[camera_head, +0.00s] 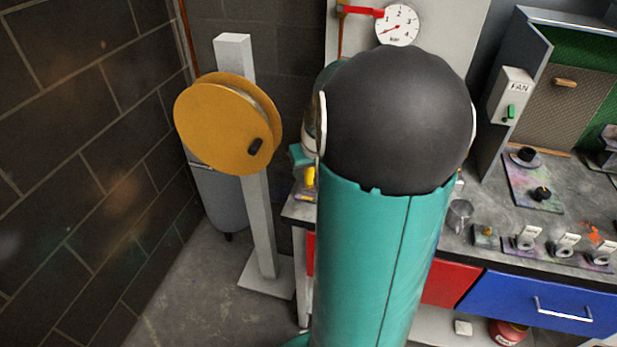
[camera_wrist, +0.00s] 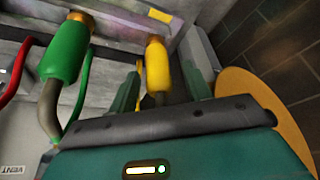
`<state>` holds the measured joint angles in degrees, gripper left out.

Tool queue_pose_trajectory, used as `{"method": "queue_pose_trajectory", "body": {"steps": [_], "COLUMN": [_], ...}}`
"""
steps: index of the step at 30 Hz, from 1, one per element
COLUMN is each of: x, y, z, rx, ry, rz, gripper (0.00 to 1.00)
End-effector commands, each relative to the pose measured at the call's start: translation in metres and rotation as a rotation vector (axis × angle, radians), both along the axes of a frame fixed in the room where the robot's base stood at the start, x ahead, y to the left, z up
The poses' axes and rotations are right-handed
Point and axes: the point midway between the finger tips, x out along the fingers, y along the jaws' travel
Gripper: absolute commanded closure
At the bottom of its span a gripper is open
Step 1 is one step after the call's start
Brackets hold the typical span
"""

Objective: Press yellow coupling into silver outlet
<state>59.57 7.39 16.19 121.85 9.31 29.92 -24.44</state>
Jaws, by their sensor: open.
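The yellow coupling (camera_wrist: 157,68), with a brass-coloured end, shows in the wrist view between the two fingers of my gripper (camera_wrist: 160,74). The fingers are open, one on each side of it, with a visible gap on the left. Whether the right finger touches it I cannot tell. In the head view a small part of the yellow coupling (camera_head: 310,177) shows left of my arm, near the bench's left end. My arm hides most of that area. I cannot make out the silver outlet in either view.
A green coupling (camera_wrist: 67,52) on a hose hangs left of the yellow one, with a red hose (camera_wrist: 17,82) beyond. An orange hose reel (camera_head: 222,122) on a post stands left of the bench. A pressure gauge (camera_head: 397,25) is behind my arm. The floor at left is clear.

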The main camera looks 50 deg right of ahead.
Motion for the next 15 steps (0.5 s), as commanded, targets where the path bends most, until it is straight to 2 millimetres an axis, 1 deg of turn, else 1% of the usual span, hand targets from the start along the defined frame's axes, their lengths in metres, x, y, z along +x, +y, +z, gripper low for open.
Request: {"method": "queue_pose_trajectory", "body": {"steps": [1,3,9,10,14,15], "x": [0.0013,0.0029,0.0034,0.0034,0.0033,0.0033], "y": [-0.0009,-0.0018,-0.002,-0.002,-0.0019,-0.0018], "z": [-0.0052,-0.0085,-0.009,-0.009,-0.0089,-0.0088], "rx": [0.002,0.0,-0.001,-0.001,-0.001,-0.001], "ry": [0.001,0.0,0.0,0.0,0.0,0.0], "rz": [0.0,0.0,0.0,0.0,0.0,0.0], "gripper": [0.51,0.51,0.51,0.53,0.79,0.86]}}
